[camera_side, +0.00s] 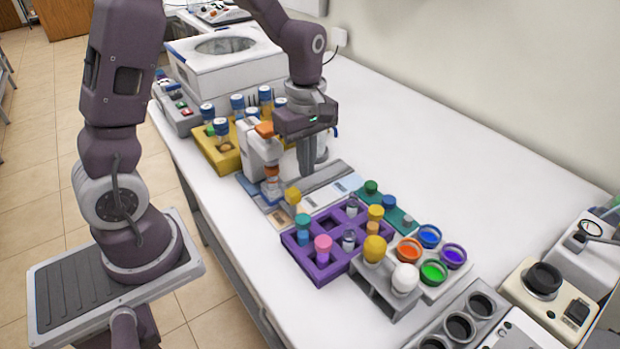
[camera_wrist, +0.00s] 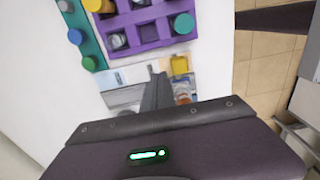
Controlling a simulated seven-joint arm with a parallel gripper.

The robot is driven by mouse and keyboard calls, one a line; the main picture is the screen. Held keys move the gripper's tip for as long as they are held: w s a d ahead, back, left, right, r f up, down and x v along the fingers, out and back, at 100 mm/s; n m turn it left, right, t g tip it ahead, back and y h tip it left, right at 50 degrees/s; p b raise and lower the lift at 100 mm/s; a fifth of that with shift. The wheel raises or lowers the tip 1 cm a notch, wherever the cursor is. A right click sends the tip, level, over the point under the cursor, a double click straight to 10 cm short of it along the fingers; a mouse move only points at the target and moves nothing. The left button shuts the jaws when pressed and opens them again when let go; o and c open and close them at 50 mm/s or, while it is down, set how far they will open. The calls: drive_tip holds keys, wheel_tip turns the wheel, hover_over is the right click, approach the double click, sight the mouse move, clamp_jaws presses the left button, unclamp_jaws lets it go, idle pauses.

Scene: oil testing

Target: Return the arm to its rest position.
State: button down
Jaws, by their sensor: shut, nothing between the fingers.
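My gripper (camera_side: 312,165) points down over the middle of the white bench, beside a white instrument (camera_side: 262,150) with an orange cap on top. Its fingers look closed together and hold nothing. In the wrist view the fingers (camera_wrist: 156,80) reach toward a grey and white plate, near a yellow-capped item (camera_wrist: 180,65). My arm is bent and stretched out from its base at the left over the bench.
A purple rack (camera_side: 301,261) with capped vials stands in front of my gripper, with a green strip (camera_side: 395,219) beside it. A yellow rack (camera_side: 208,150) of blue-capped bottles and a large white machine (camera_side: 220,62) stand behind.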

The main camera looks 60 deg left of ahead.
wheel_tip(320, 180, up, 2)
drive_tip(key=shift+r, duration=0.15)
drive_tip(key=s+d+r+m+t, duration=0.2)
drive_tip(key=s+r+m, duration=0.4)
drive_tip(key=s+m, duration=0.3)
drive_tip(key=s+d+r+m+t, duration=0.3)
drive_tip(key=s+r+m, duration=0.4)
drive_tip(key=s+m, duration=0.2)
drive_tip(key=shift+d+t, duration=0.3)
drive_tip(key=shift+w+r, duration=0.1)
